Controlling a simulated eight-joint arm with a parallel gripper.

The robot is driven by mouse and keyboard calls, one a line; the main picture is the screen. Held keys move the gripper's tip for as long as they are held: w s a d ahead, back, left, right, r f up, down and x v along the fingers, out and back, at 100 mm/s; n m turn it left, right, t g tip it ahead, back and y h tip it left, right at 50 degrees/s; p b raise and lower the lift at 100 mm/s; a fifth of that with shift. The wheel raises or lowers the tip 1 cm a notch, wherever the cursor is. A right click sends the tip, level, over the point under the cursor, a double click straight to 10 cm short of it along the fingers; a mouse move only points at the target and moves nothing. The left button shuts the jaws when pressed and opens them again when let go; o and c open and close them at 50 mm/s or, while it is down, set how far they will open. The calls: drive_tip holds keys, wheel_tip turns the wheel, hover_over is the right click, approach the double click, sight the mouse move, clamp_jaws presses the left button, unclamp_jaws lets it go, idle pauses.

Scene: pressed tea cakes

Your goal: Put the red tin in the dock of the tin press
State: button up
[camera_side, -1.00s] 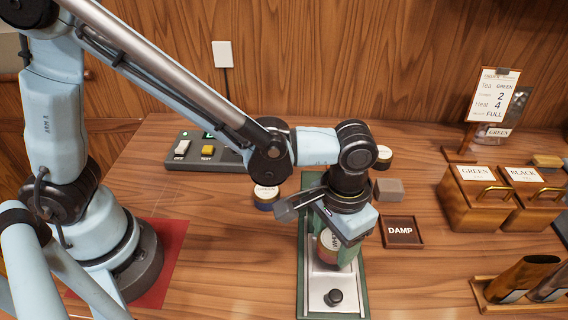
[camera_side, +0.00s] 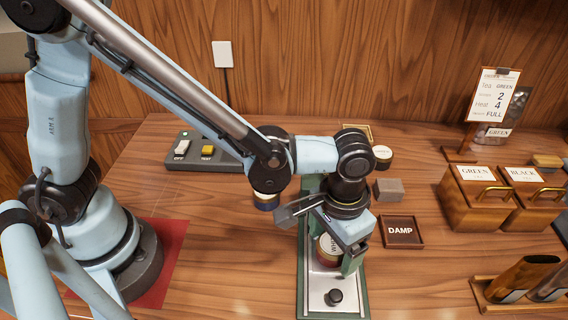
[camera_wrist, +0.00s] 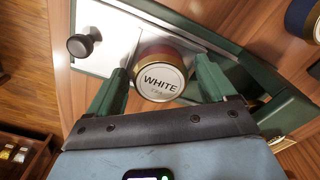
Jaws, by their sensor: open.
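The red tin (camera_wrist: 160,76) has a gold rim and a round lid reading WHITE. It stands on the bare metal plate of the tin press (camera_wrist: 112,38), between the two green fingers of my gripper (camera_wrist: 160,84). The fingers are open, with a gap visible on each side of the tin. In the side view, the tin (camera_side: 326,249) is partly covered by my gripper (camera_side: 340,256). The press (camera_side: 316,291) has a green base and a black knob (camera_side: 334,297) at its near end. My wrist hides its far part, so I cannot tell how the tin sits in the dock.
A blue tin (camera_side: 266,205) stands left of the press, mostly hidden by my arm. A dark tin (camera_side: 382,153), a grey block (camera_side: 388,189) and a DAMP tray (camera_side: 418,231) are to the right. A button box (camera_side: 190,158) is at the back left.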

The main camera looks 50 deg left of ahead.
wheel_tip(320, 180, up, 12)
drive_tip(key=a+n+t, duration=0.2)
drive_tip(key=a+t, duration=0.5)
drive_tip(key=a, duration=1.6)
drive_tip(key=shift+s+a, duration=0.15)
drive_tip(key=shift+a, duration=0.25)
